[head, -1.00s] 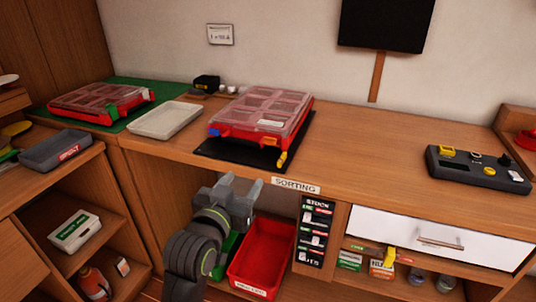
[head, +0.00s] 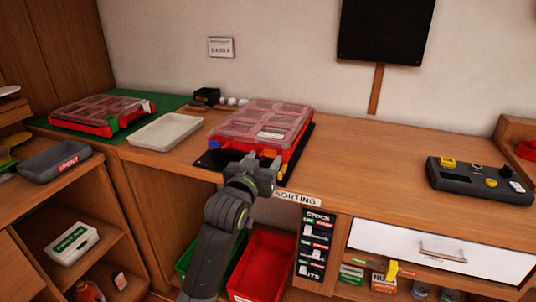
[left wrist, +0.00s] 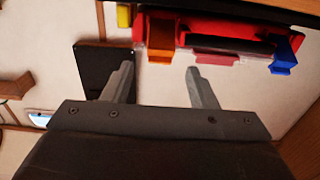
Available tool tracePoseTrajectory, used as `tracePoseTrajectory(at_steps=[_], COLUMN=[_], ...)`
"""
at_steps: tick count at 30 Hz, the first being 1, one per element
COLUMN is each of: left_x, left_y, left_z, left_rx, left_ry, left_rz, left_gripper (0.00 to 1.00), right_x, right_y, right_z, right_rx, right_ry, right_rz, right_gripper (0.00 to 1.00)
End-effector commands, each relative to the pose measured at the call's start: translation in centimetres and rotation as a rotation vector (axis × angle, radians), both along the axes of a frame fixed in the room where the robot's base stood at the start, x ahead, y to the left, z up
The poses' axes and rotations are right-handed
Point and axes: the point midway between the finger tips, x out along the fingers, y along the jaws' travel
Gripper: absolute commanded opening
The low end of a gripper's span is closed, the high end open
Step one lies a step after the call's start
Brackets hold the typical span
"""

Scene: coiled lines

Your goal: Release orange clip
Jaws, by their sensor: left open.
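The red case (head: 258,128) with a clear lid sits on a black mat on the bench. In the left wrist view, which looks upside down, the case front (left wrist: 222,18) carries an orange clip (left wrist: 160,40), with a blue clip (left wrist: 283,57) to the right and a yellow one (left wrist: 123,15) to the left. My left gripper (head: 264,165) is in front of the case. Its open, empty fingers (left wrist: 160,85) point toward the orange clip, apart from it in the picture. My right gripper is not in view.
A white tray (head: 165,132) and another red case (head: 98,115) on a green mat stand to the left. A grey device (head: 480,181) is at the right. Below the bench are a red bin (head: 262,265) and a drawer (head: 430,241).

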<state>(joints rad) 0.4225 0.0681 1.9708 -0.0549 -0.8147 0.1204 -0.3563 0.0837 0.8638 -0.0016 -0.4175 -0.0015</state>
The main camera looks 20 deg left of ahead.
Motion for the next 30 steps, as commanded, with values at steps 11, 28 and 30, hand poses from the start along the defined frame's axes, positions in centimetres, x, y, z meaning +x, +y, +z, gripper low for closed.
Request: tracePoseTrajectory(at_steps=[11, 28, 30], left_x=[3.6, 3.8, 3.8], left_y=[-0.1, -0.1, -0.1], left_z=[0.0, 0.0, 0.0], left_rx=[0.000, -0.001, -0.001], left_ry=[0.000, 0.000, 0.000], left_rz=[0.000, 0.000, 0.000], left_gripper=[0.53, 0.21, 0.12], right_x=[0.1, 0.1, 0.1], right_y=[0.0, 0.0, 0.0], right_z=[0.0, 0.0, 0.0], right_rx=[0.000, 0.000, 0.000], right_ry=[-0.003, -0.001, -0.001], right_rz=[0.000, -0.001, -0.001], right_gripper=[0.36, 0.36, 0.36])
